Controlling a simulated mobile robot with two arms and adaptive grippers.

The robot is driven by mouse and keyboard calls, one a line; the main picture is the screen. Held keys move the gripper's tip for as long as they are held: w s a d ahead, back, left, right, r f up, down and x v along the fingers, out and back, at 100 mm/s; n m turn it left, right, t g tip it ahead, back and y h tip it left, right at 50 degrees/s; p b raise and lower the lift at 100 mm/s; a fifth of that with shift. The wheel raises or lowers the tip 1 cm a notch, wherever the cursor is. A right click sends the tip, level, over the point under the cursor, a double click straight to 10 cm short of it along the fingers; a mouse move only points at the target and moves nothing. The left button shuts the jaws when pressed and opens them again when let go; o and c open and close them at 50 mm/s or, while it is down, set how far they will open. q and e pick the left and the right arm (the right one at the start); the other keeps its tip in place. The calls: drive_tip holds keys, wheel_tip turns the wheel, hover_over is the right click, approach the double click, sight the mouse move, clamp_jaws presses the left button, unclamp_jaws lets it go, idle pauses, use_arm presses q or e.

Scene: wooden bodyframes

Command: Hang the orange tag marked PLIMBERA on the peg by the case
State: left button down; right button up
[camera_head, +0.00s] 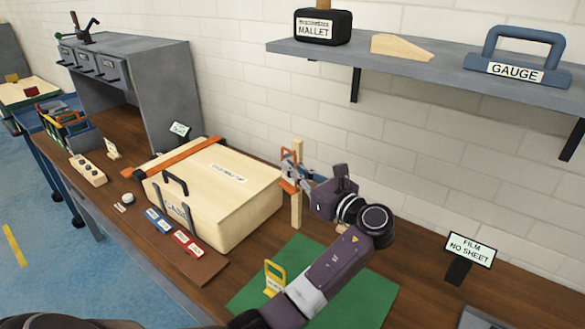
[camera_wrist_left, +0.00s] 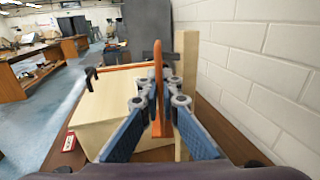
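The orange tag (camera_head: 288,169) is upright beside the wooden peg post (camera_head: 297,212), next to the case (camera_head: 228,205). In the left wrist view the tag (camera_wrist_left: 158,70) shows edge-on between the fingers of my left gripper (camera_wrist_left: 160,95), which look closed on it. The post (camera_wrist_left: 187,52) stands just right of the tag there. My left gripper (camera_head: 297,172) reaches the tag from the right in the head view. The tag's lettering is unreadable. The peg itself is hidden, so I cannot tell whether the tag touches it. My right gripper is not in view.
Red and blue cards lie before the case. A shelf (camera_head: 440,72) with a mallet (camera_head: 323,27), wedge and gauge juts from the wall. A sign (camera_head: 470,249) stands at the right.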

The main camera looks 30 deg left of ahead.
use_arm(q)
drive_tip(key=c, duration=2.1)
unclamp_jaws()
drive_tip(key=shift+d, duration=0.15)
drive_tip(key=v, duration=1.1)
drive_tip(key=shift+s+d, duration=0.25)
drive_tip(key=shift+d, duration=0.1)
